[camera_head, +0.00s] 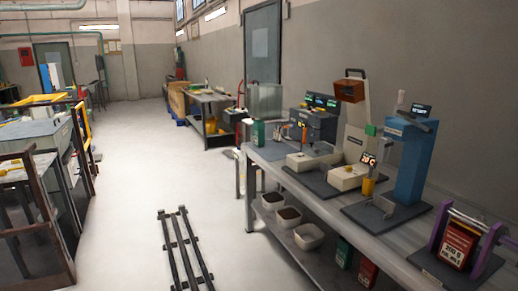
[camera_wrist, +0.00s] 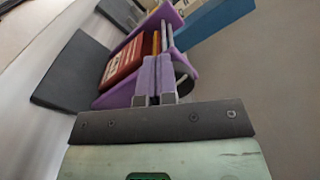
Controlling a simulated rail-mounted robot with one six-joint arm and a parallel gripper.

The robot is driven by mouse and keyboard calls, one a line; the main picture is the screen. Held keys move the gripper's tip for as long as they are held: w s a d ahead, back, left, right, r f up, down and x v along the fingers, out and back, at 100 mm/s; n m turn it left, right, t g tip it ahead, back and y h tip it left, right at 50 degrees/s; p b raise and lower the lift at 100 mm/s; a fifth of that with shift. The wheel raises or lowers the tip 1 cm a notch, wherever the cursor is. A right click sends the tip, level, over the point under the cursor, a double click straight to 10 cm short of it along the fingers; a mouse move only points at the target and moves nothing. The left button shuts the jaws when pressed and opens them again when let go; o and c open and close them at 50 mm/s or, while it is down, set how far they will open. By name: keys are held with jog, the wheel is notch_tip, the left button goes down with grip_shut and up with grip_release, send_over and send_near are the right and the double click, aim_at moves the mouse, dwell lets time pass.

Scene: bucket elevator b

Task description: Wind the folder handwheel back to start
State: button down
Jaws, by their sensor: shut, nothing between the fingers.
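The folder looks to be the purple-framed machine at the lower right of the head view, with a purple side plate (camera_head: 489,262), bars across its top and a red labelled pack (camera_head: 459,244) between its plates. It also shows in the wrist view, with its purple side plate (camera_wrist: 122,95) and the red pack (camera_wrist: 124,62). A curved grey rim (camera_wrist: 186,82), perhaps the handwheel, shows partly behind my gripper; most of it is hidden. My gripper (camera_wrist: 157,64) is shut and empty, close in front of the near purple plate. I cannot tell whether it touches anything.
A blue press (camera_head: 412,165) stands beside the folder, with a cream machine (camera_head: 355,135) further along the grey bench (camera_head: 330,200). White bins (camera_head: 289,218) sit on the lower shelf. A rail track (camera_head: 182,250) runs along the clear floor. A wall is close behind the bench.

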jog(key=shift+w+d+r+p, duration=0.3)
jog(key=shift+w+r+p, duration=0.2)
jog(key=shift+r+p, duration=0.2)
dwell(0.3)
jog(key=shift+a+r, duration=0.1)
jog(key=shift+r, duration=0.05)
jog(key=v, duration=0.5)
jog(key=shift+s+a, duration=0.2)
jog(key=shift+s, duration=0.2)
